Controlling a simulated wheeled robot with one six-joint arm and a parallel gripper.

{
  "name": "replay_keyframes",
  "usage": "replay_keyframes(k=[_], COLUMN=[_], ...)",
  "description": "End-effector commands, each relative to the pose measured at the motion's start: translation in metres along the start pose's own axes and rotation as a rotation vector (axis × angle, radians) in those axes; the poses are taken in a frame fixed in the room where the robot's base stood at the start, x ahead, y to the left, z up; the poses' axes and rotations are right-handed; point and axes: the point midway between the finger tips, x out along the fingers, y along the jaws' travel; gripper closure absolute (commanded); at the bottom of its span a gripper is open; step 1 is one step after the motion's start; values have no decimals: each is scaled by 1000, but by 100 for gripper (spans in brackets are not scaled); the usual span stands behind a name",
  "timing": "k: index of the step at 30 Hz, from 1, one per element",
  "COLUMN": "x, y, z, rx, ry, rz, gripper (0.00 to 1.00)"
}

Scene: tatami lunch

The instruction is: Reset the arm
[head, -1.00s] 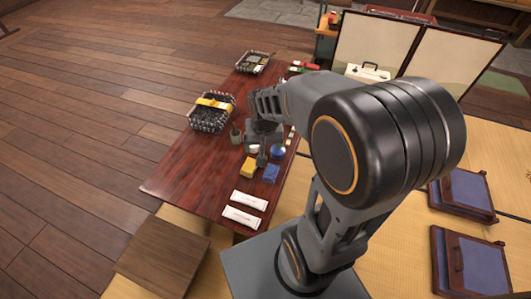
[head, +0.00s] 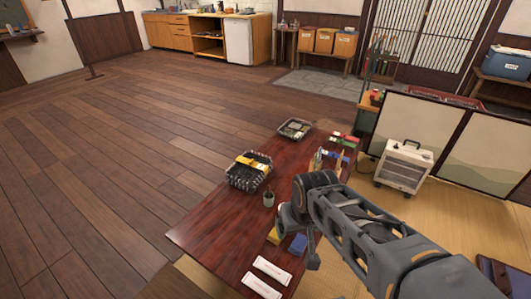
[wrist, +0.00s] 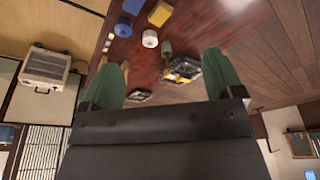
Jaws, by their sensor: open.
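My arm (head: 370,235) reaches in from the lower right in the head view, its end over the dark red table. My gripper (wrist: 160,62) is open in the wrist view, its two green fingers wide apart with nothing held between them. The wrist view is upside down and shows the table beyond the fingers. In the head view the fingertips are not clear, as the arm's end hides them.
On the table (head: 215,235) stand two black baskets (head: 248,172) (head: 294,129), a small grey cup (head: 268,199), yellow and blue blocks (head: 298,244) and white packets (head: 272,270). A white heater (head: 404,167) stands before a folding screen (head: 477,143). Open wooden floor lies left.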

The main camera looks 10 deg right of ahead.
Motion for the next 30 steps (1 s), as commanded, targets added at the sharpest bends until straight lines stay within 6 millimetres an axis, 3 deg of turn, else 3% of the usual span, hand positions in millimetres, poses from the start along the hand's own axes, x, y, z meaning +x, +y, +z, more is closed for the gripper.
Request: replay_keyframes(k=[8,21,26,30], x=[-68,-249,-288,-296], y=[-3,-12,-10,-10], z=[-22,-79,-82,-82], rx=[18,67,42,35], ry=[23,90,93,93], rz=[-15,-58,-44,-39], gripper=[14,14,14,14])
